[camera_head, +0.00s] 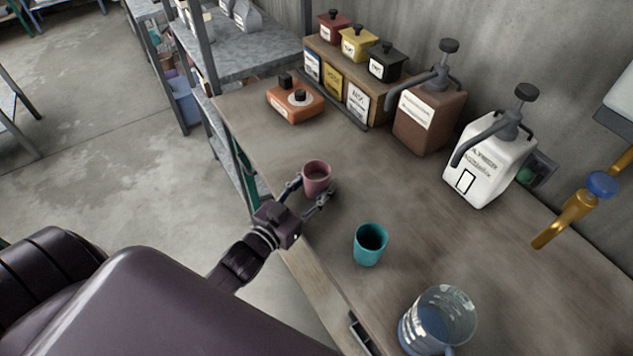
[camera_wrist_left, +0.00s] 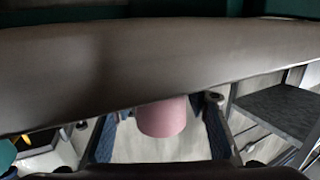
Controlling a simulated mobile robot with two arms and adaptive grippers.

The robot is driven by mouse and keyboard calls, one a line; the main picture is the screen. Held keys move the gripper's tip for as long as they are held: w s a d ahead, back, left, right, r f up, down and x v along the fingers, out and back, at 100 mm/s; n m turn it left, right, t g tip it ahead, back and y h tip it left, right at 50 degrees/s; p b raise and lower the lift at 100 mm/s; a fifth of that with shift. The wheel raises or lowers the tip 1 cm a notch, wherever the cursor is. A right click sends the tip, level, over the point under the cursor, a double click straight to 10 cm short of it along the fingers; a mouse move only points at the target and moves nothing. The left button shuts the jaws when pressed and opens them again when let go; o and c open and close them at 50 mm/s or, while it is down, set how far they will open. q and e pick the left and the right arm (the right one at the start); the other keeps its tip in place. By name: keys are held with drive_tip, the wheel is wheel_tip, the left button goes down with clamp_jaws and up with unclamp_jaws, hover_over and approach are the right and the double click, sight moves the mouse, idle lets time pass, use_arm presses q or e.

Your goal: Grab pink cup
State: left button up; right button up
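The pink cup (camera_head: 317,180) stands upright near the left edge of the wooden worktop (camera_head: 420,215). My left gripper (camera_head: 309,191) reaches over the edge to it, fingers spread, one on each side of the cup. In the left wrist view the pink cup (camera_wrist_left: 162,119) sits between the two fingers of my left gripper (camera_wrist_left: 162,108), with a gap visible on both sides. The gripper is open and not closed on the cup. My right gripper is not in view.
A teal cup (camera_head: 370,244) and a clear jug (camera_head: 437,322) stand nearer on the worktop. An orange box (camera_head: 295,103), a brown pump container (camera_head: 428,118) and a white pump container (camera_head: 489,160) stand farther back. The worktop just right of the pink cup is clear.

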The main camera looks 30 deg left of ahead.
use_arm(q)
drive_tip(key=c, duration=0.6)
drive_tip(key=shift+r, duration=0.25)
